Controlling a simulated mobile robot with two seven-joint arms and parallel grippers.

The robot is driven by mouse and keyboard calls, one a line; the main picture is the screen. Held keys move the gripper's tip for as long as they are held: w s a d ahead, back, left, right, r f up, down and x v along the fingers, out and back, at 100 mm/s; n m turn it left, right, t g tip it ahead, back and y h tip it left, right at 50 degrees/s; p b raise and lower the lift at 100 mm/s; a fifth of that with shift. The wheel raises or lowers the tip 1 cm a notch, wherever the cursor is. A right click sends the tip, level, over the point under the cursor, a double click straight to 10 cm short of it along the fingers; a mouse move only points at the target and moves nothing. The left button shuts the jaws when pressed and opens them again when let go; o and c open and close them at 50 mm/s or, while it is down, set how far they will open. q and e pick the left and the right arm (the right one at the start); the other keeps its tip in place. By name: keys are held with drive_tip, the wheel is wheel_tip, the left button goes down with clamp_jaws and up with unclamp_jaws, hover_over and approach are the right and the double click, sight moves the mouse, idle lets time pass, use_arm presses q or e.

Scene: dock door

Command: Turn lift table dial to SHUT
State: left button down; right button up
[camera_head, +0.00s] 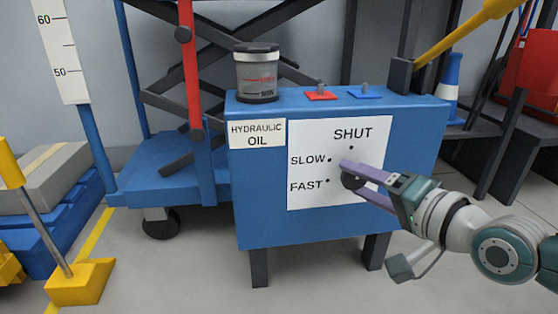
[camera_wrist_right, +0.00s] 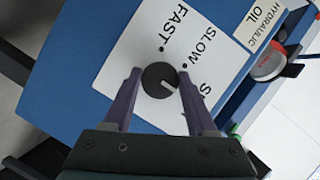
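The dark round dial (camera_head: 349,181) is on the white label plate (camera_head: 309,139) on the front of the blue lift table unit. The plate reads SHUT at top, SLOW and FAST at left, each with a dot. In the right wrist view, the dial (camera_wrist_right: 155,77) has a white pointer mark aimed right and slightly down, toward the SHUT side. The SHUT dot is hidden there behind a finger. My right gripper (camera_head: 356,182) is open, with one purple finger on each side of the dial. Small gaps seem to show; contact is unclear. My left gripper is not in view.
An oil container (camera_head: 257,85), a red switch (camera_head: 320,96) and a blue switch (camera_head: 365,94) are on top of the blue unit (camera_head: 263,205). A hydraulic oil sign (camera_head: 257,134) is beside the plate. A yellow-based post (camera_head: 80,282) stands at left.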

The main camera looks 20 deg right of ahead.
drive_tip(key=o, duration=0.4)
drive_tip(key=shift+s+r+p, duration=0.2)
drive_tip(key=shift+s+p, duration=0.15)
drive_tip(key=shift+p, duration=0.05)
drive_tip(key=p+v, duration=0.5)
drive_tip(key=v, duration=0.4)
drive_tip(key=shift+s+d+f, duration=0.1)
drive_tip(key=shift+f, duration=0.05)
